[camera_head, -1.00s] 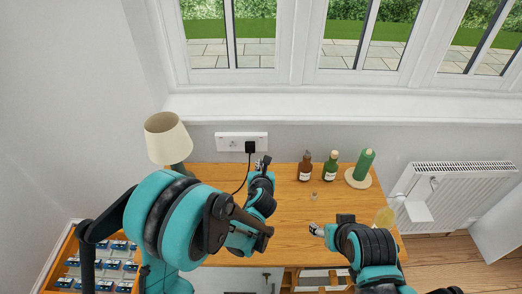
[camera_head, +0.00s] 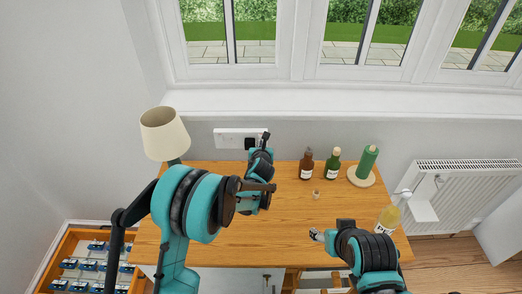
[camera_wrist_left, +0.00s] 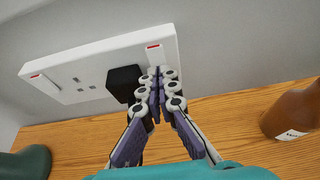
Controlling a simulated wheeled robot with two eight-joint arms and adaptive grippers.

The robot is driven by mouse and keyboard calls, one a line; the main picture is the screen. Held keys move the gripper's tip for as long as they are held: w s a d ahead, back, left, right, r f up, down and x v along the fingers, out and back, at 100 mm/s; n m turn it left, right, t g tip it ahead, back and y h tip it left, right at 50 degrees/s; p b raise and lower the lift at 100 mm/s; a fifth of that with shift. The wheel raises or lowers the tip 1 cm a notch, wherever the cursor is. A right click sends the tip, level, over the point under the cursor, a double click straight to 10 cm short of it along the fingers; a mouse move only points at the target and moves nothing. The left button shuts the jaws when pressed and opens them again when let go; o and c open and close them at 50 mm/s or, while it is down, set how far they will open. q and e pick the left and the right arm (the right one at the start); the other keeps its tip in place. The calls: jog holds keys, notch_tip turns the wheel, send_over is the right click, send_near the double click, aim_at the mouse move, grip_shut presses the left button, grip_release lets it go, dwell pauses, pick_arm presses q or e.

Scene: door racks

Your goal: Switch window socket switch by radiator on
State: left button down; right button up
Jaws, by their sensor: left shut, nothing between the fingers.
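The white double socket (camera_head: 226,138) is on the wall below the window sill. In the left wrist view its plate (camera_wrist_left: 75,62) shows a left switch (camera_wrist_left: 38,76) and a right switch (camera_wrist_left: 154,49), each with a red mark. A black plug (camera_wrist_left: 122,82) sits in the right outlet. My left gripper (camera_head: 265,137) is shut and empty at the socket's right end. In the left wrist view its fingertips (camera_wrist_left: 156,72) are just below the right switch; contact cannot be told. My right gripper (camera_head: 317,234) is over the desk's front; its jaw state is unclear.
The wooden desk (camera_head: 290,220) carries a brown bottle (camera_head: 306,166), a green bottle (camera_head: 331,165), a green roll on a stand (camera_head: 367,163) and a pale bottle (camera_head: 388,219). A lamp (camera_head: 164,135) stands left. A white radiator (camera_head: 464,195) is at right.

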pick_arm(q)
jog(key=shift+w+f, duration=0.1)
jog(key=shift+w, duration=0.2)
dwell(0.4)
jog(key=shift+r+p, duration=0.35)
jog(key=shift+r, duration=0.45)
